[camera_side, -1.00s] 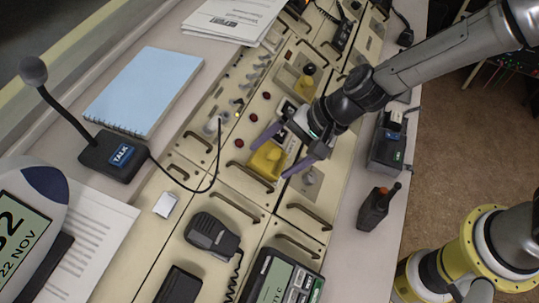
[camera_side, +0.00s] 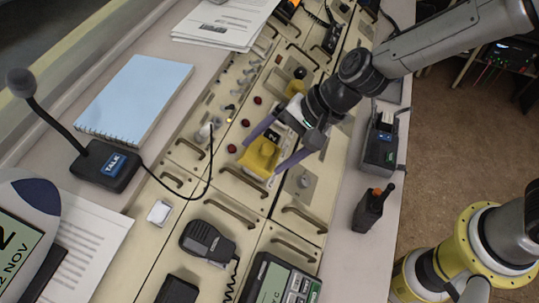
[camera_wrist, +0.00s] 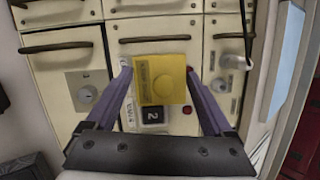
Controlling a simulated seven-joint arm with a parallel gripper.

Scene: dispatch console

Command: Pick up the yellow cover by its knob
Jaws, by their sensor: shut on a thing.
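In the wrist view the cover (camera_wrist: 144,72) lies between the fingertips (camera_wrist: 157,72). The right finger looks against its edge; contact on the left is hard to tell. A black button marked 2 (camera_wrist: 152,115) shows beside the cover. Whether the cover is lifted is not clear.
A coiled-cord microphone (camera_side: 207,241) and a handled panel lie in front of the cover. Red buttons (camera_side: 232,148) and knobs stand to its left. A talk microphone (camera_side: 107,166) stands at left.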

